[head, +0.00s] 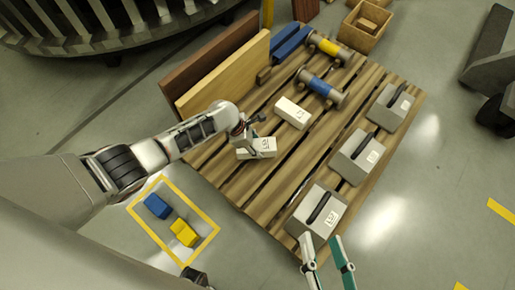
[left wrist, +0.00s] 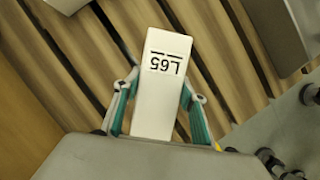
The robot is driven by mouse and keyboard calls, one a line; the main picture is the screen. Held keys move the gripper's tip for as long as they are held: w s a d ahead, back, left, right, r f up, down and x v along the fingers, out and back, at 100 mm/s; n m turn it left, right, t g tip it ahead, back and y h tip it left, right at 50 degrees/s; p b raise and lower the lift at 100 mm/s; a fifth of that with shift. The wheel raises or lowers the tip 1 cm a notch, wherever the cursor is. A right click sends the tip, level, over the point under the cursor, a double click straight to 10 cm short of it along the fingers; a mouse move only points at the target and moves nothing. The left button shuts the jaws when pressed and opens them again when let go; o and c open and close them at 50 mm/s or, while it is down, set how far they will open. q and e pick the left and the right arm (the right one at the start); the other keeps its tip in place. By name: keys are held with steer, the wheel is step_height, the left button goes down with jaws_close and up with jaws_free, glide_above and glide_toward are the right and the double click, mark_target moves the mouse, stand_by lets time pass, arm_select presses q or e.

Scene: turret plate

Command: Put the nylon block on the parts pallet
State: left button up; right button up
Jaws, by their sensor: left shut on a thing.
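A white nylon block (head: 262,149) with a label is held by my left gripper (head: 246,134) at the left part of the wooden parts pallet (head: 248,192). In the left wrist view the block (left wrist: 160,95) shows the label L65, upside down, between the two teal fingers of the left gripper (left wrist: 155,98). The pallet slats (left wrist: 70,70) are below it. I cannot tell whether the block touches the slats. My right gripper (head: 321,242) is open and empty at the pallet's front corner.
Another white block (head: 293,112) lies beside the held one. Several grey handled cases (head: 357,157) line the right side. Brown boards (head: 225,75) stand at the back left. Blue (head: 157,205) and yellow (head: 184,232) blocks lie in a yellow floor outline. Slats between the blocks and cases are bare.

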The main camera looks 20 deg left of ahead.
arm_select(q)
steer(key=f, duration=0.1)
steer(key=s+f, duration=0.1)
steer(key=f, duration=0.1)
steer(key=shift+b, duration=0.4)
steer(key=shift+w+f, duration=0.1)
steer(key=shift+f, duration=0.2)
steer(key=shift+w+b, duration=0.15)
steer(key=shift+b, duration=0.15)
steer(key=shift+w+r, duration=0.15)
steer(key=shift+r, duration=0.15)
arm_select(e)
steer(key=shift+s+a+f+m, duration=0.1)
steer(key=shift+s+a+m, duration=0.05)
steer(key=shift+a+m, duration=0.35)
steer(key=shift+s+a+f+m, duration=0.1)
steer(key=shift+a+m, duration=0.2)
steer(key=shift+m, duration=0.3)
arm_select(q)
steer(key=shift+f, duration=0.1)
steer(key=shift+f, duration=0.15)
steer(key=o, duration=1.6)
steer(key=shift+c, duration=0.2)
